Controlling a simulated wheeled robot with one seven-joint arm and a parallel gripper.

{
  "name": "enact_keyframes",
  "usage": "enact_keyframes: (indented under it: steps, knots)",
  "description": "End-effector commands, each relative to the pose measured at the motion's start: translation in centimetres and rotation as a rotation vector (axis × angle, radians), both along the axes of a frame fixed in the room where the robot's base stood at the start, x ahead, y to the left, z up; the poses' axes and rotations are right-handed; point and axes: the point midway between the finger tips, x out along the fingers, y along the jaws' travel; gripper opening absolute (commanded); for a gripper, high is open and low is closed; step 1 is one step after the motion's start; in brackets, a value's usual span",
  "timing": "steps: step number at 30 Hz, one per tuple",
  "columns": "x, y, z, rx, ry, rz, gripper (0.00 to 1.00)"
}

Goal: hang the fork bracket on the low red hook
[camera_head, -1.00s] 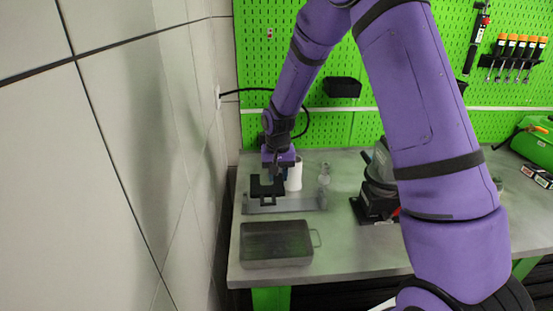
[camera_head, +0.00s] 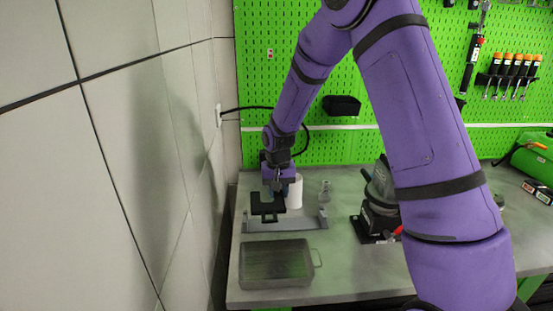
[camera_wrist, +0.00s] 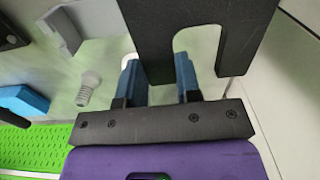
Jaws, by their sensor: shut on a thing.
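My gripper (camera_head: 280,188) is shut on the dark fork bracket (camera_head: 264,205), low over the left part of the bench. In the wrist view, my gripper's blue fingers (camera_wrist: 158,80) sit at one side of the bracket (camera_wrist: 240,25), whose open slot shows between its two prongs. In the head view the bracket overlaps the grey holder plate (camera_head: 285,226); I cannot tell whether they touch. A tiny reddish piece (camera_head: 269,53) is on the green pegboard, up and left; it is too small to tell whether it is the low red hook.
A white cylinder (camera_head: 296,192) stands just behind my gripper. A machine (camera_head: 378,205) stands to the right. A black bin (camera_head: 342,105) hangs on the pegboard. The left wall (camera_head: 120,150) is close.

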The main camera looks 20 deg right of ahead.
Motion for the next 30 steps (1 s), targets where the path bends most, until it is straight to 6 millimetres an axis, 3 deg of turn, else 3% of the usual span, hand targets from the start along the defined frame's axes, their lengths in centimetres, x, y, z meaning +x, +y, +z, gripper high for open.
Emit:
enact_keyframes:
  steps: [5, 17, 23, 30]
  knots:
    - [0.7, -1.1, 0.9, 0.012, 0.048, 0.147, 0.00]
    - [4.0, -4.2, 5.7, -0.061, 0.347, 0.888, 0.00]
    - [5.9, -5.1, 8.8, -0.202, 0.509, 1.268, 0.00]
    - [8.3, -5.6, 13.0, -0.485, 0.674, 1.712, 0.00]
